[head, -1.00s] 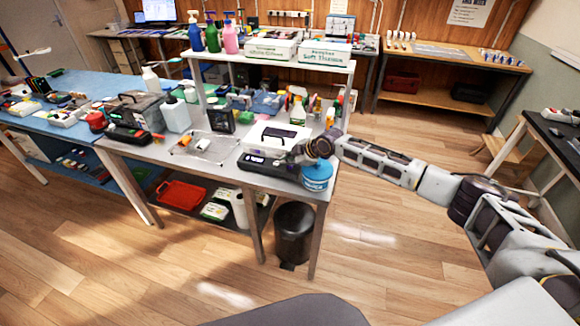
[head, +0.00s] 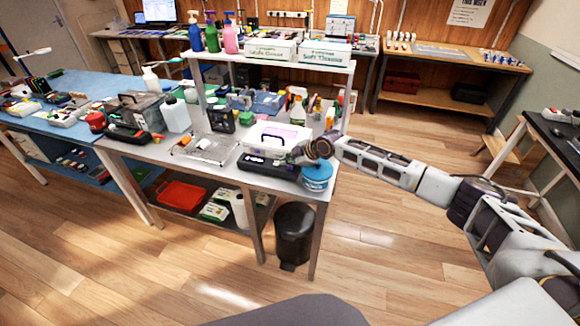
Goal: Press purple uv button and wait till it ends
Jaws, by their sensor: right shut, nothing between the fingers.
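A low black device (head: 262,166) with small lit marks on its front lies near the front right of the grey workbench (head: 225,172). Just behind it sits a white case (head: 255,147) with a dark handle, and its window (head: 285,132) glows pale purple. My right gripper (head: 294,157) comes in from the right and is shut and empty. Its tips are at the right end of the black device; I cannot tell whether they touch it. No purple button can be made out; the gripper may cover it. My left gripper is not in view.
A blue round tub (head: 317,176) stands right beside my right gripper at the bench corner. A clear tray (head: 205,148) lies left of the device, with bottles and a shelf behind. A black bin (head: 294,235) stands below the bench.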

